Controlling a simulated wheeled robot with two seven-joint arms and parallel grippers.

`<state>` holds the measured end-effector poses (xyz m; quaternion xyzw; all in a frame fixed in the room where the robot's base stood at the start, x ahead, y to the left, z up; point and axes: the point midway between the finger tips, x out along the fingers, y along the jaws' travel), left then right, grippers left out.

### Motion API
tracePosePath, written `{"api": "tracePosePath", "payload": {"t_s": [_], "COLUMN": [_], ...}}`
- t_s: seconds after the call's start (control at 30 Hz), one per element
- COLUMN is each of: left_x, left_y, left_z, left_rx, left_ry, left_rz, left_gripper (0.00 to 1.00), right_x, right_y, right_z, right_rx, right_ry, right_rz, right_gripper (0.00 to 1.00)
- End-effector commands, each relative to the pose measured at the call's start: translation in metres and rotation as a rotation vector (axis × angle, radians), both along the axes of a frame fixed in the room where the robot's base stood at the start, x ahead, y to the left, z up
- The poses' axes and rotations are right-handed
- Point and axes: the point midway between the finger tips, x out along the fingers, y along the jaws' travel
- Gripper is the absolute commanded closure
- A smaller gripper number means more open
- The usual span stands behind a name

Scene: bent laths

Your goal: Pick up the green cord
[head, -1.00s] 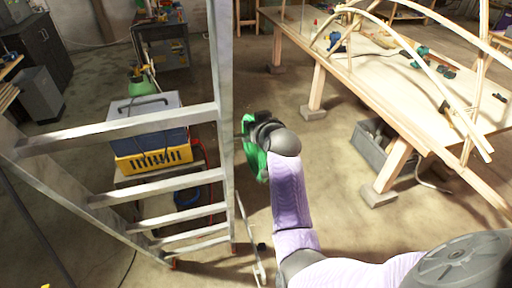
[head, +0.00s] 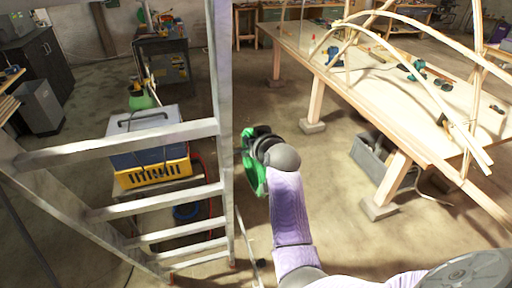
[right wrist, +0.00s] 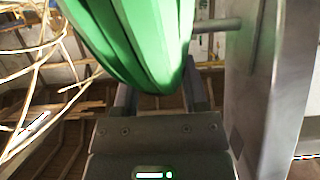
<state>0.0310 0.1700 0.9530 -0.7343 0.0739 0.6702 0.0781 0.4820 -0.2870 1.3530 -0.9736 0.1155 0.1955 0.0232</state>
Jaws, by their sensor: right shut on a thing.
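The green cord (head: 255,178) is a coiled, bright green bundle at the middle of the head view, just right of the ladder's right rail. My right gripper (head: 249,134) is shut on it; its dark wrist covers part of the coil. In the right wrist view the cord (right wrist: 140,40) hangs large and close, its lower loop between my two fingers (right wrist: 160,98). A short grey peg (right wrist: 218,26) runs from the metal rail towards the cord. I cannot tell whether the cord still rests on it. My left gripper is not in view.
The metal ladder (head: 222,110) stands close at the left of my right gripper. Behind it is a yellow crate (head: 152,175). A wooden workbench (head: 400,85) with bent laths (head: 420,62) fills the right, with a grey bin (head: 371,154) beneath. Bare floor lies between.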

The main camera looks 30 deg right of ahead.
Motion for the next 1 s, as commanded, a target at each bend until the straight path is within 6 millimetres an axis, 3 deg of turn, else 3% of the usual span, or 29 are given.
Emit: {"api": "tracePosePath", "payload": {"t_s": [0.5,0.77,1.0], "left_x": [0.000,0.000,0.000], "left_y": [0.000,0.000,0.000], "left_z": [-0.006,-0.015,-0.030], "left_rx": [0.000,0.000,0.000], "left_ry": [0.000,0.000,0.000], "left_rz": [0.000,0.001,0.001], "left_gripper": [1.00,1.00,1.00], "right_x": [0.001,-0.005,-0.013], "right_y": [0.000,-0.024,-0.059], "right_z": [0.037,0.034,0.033], "right_rx": [-0.004,-0.005,-0.006], "right_ry": [-0.008,-0.006,-0.007], "right_rz": [0.000,-0.002,-0.003], "right_gripper": [1.00,1.00,1.00]}}
